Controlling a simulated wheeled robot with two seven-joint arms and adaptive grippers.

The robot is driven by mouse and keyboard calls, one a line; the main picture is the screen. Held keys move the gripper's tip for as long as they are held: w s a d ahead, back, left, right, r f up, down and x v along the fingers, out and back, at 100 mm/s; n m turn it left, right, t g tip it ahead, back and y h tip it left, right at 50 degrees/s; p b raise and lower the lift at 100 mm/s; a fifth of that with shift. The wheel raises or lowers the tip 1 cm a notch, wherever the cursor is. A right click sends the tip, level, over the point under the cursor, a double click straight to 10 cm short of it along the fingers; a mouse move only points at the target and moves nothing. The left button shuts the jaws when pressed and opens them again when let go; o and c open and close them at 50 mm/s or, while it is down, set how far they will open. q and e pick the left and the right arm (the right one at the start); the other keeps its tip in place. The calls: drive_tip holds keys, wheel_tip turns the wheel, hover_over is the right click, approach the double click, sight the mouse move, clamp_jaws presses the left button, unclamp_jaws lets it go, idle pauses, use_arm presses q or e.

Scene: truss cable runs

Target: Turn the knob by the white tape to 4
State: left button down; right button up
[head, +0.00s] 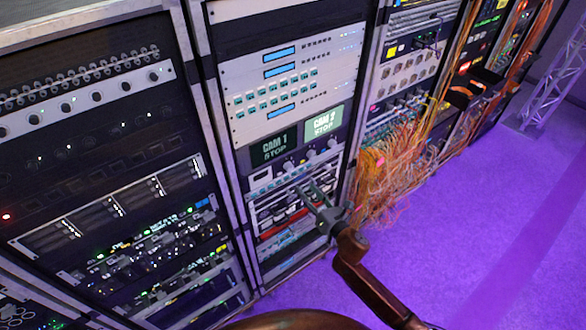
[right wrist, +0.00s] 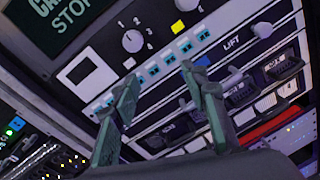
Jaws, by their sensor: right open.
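The knob (right wrist: 132,41) with a small white tape piece (right wrist: 129,63) just below it is pale and round, with the numbers 1 to 4 printed around its upper side. Its pointer direction is too small to tell. In the head view the knob (head: 288,165) is the leftmost in a row below the two CAM screens. My right gripper (right wrist: 160,74) is open and empty; its fingers reach toward the panel, with their tips below the knob in the wrist picture and not around it. In the head view the right gripper (head: 306,186) is in front of the rack, below the knob row. My left gripper is not in view.
A second knob (right wrist: 186,4) has yellow tape (right wrist: 179,23) near it, and a third knob (right wrist: 262,29) is by the LIFT label. Blue buttons and dark switches lie below the row. Loose orange cables (head: 385,180) hang right of the rack. The purple floor (head: 470,230) is open.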

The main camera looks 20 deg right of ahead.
drive_tip(key=n, duration=0.2)
approach(291, 169)
drive_tip(key=w, duration=0.1)
drive_tip(key=shift+t+y, duration=0.3)
drive_tip(key=shift+y, duration=0.1)
drive_tip(key=x, duration=0.3)
drive_tip(key=p+x, duration=0.1)
drive_tip(key=x, duration=0.2)
drive_tip(key=shift+f, duration=0.2)
drive_tip(key=shift+x, duration=0.8)
drive_tip(key=shift+a+f, duration=0.1)
drive_tip(key=shift+c, duration=0.3)
clamp_jaws()
